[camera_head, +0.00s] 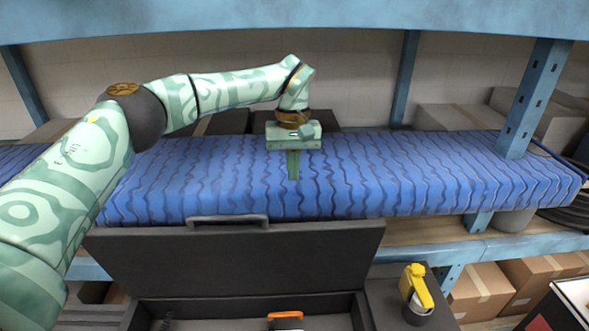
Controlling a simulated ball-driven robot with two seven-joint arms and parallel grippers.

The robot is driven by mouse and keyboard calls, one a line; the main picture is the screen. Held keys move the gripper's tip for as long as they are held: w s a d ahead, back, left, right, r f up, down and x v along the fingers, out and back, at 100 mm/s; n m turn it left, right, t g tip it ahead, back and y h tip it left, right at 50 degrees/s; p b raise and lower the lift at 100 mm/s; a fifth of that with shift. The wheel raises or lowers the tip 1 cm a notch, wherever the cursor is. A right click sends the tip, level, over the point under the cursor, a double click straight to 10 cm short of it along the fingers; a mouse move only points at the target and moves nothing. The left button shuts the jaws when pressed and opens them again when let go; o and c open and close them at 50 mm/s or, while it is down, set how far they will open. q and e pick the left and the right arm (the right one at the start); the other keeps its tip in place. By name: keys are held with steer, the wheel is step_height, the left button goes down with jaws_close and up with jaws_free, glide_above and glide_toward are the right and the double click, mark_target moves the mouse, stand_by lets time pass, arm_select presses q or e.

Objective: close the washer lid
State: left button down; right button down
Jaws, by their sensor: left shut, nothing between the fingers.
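A dark grey box (250,308) stands at the bottom centre with its wide flat lid (235,262) raised open. A grey handle (228,219) is on the lid's top edge. This is the only lid I see; I cannot tell whether the box is the washer. My left gripper (293,174) points down in front of the blue wavy-patterned surface, above and behind the lid's top edge, to the right of the handle. It is shut and empty, apart from the lid. My right gripper is not in view.
An orange-handled item (286,316) shows inside the box. A container with a yellow top (416,285) stands to its right. The long blue surface (420,172) crosses behind the lid. Blue shelf posts (533,100) and cardboard boxes (482,290) are at the right.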

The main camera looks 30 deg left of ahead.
mark_target(293, 196)
arm_select(q)
steer(key=f, duration=0.4)
steer(key=f+p, duration=0.1)
steer(key=f, duration=0.2)
steer(key=shift+s+d+f, duration=0.1)
steer(key=shift+s, duration=0.2)
steer(key=s, duration=0.1)
steer(key=s+d+p, duration=0.1)
steer(key=s+d, duration=0.1)
steer(key=shift+s+f, duration=0.15)
steer(key=shift+f, duration=0.1)
